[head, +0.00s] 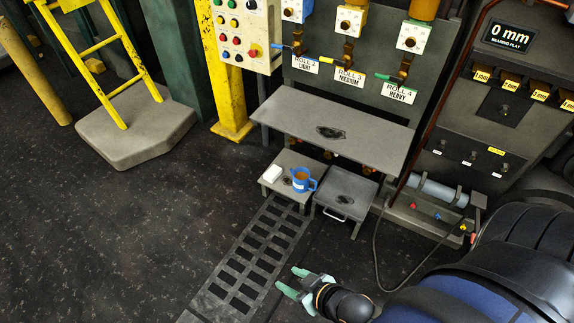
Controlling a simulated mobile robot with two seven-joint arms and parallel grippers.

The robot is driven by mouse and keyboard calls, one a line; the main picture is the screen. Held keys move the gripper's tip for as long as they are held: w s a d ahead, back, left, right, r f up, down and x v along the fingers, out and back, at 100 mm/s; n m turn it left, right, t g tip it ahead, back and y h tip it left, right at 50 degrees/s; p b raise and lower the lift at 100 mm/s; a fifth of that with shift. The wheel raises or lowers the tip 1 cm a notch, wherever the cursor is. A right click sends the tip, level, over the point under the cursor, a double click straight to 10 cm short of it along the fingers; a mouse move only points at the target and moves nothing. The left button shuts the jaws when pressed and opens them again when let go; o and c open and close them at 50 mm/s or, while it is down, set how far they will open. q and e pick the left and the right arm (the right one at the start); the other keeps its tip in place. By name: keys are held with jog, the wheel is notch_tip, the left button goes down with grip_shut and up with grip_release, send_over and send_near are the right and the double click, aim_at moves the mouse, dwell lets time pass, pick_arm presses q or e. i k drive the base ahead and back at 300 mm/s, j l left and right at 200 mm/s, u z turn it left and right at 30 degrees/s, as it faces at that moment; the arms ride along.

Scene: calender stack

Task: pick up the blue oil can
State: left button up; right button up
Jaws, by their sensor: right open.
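The blue oil can (301,183) looks like a small blue vessel with a side handle, a white label and amber content at its open top. It stands upright on a low grey stand (310,162) below the shelf. My right gripper (289,280) is at the bottom centre of the head view, open and empty, with pale green fingers pointing left. It is well apart from the can, nearer to me. My left gripper is not in view.
A grey shelf (350,135) overhangs behind. A floor grate (252,250) lies in front. A cable (376,250) hangs at right.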

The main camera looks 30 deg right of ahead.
aim_at(301, 178)
jog(key=i+z, duration=0.25)
jog(key=i, duration=0.15)
jog(key=i+j+z, duration=0.2)
jog(key=i, duration=0.15)
jog(key=i+j+z, duration=0.25)
jog(key=i, duration=0.15)
jog(key=i+j+z, duration=0.2)
jog(key=i+z, duration=0.25)
jog(key=i+j+z, duration=0.2)
jog(key=j+z, duration=0.25)
jog(key=l, duration=0.15)
